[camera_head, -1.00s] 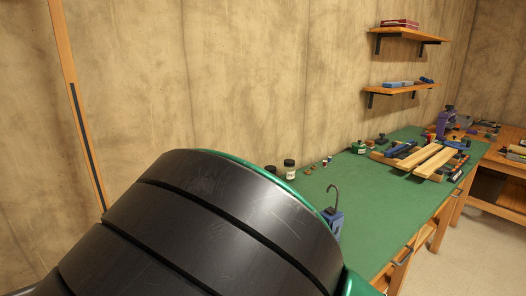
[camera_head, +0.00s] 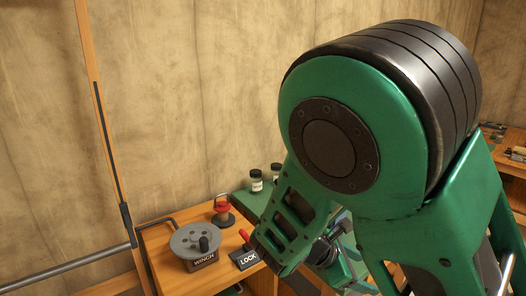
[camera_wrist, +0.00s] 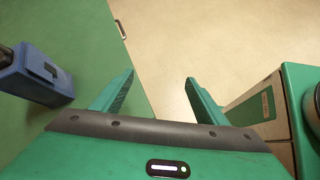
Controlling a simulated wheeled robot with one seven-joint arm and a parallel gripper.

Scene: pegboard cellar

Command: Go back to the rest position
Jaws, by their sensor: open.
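My gripper (camera_wrist: 160,78) is open and empty in the wrist view. Its two green fingers stand well apart. The pale floor (camera_wrist: 175,30) and the edge of the green bench top (camera_wrist: 100,45) show beyond and below them. A blue block-like thing (camera_wrist: 38,78) lies left of the fingers, apart from them. In the head view my green and black arm is folded up large across the middle and right, and I cannot make out the fingertips there.
A grey winch wheel (camera_head: 195,241) and a LOCK plate (camera_head: 245,259) with a red handle sit on a wooden top at lower left. A red-topped item (camera_head: 222,211) and small jars (camera_head: 256,181) stand behind. A bench (camera_head: 513,168) shows at far right.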

